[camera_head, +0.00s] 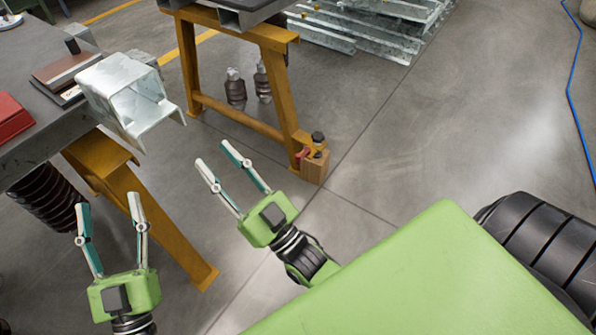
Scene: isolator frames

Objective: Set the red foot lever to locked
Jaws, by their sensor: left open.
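My left gripper (107,202) is open and empty at the lower left, in front of the yellow leg of the workbench, far from the lever.
A grey workbench (40,60) at the left bears a metal channel piece (120,100) overhanging its edge and a red box (12,117). Dark insulators (235,90) stand behind the trestle beam. Steel profiles (370,30) lie at the back.

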